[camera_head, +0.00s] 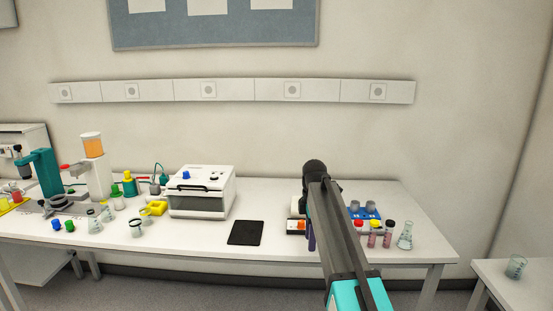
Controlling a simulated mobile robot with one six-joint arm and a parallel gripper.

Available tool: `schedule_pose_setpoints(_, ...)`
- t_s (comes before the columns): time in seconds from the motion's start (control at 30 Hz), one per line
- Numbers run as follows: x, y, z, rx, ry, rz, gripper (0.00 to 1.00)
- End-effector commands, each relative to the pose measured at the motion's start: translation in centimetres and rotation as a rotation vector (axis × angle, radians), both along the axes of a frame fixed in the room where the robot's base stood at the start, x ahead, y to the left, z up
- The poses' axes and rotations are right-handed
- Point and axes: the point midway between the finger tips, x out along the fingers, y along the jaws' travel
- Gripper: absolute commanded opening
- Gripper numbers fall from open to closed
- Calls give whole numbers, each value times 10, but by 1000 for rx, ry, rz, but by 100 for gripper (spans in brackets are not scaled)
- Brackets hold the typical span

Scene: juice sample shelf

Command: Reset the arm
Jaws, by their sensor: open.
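My arm (345,240) reaches up from the bottom right in the camera_head view, a grey link with a cyan part at its lower end. It ends at a dark rounded part (313,170) above the right part of the white bench (270,200). I cannot make out my gripper's fingers; the far side of the arm is hidden behind the grey link. A narrow dark purple piece shows just left of the link, too small to identify. I see nothing clearly held.
Near the arm are a blue rack (364,213), sample tubes (388,236) and a glass flask (405,236). Left of it lie a black pad (246,233) and a white instrument (202,192). Coloured labware crowds the bench's left. A beaker (516,267) stands on the right table.

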Motion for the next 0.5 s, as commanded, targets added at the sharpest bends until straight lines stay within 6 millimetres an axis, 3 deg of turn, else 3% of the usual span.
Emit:
schedule_pose_setpoints(0.1, -21, -6, -41, 0, 5, -130, 42)
schedule_pose_setpoints(0.5, -85, -24, -158, 1, 3, -608, 42)
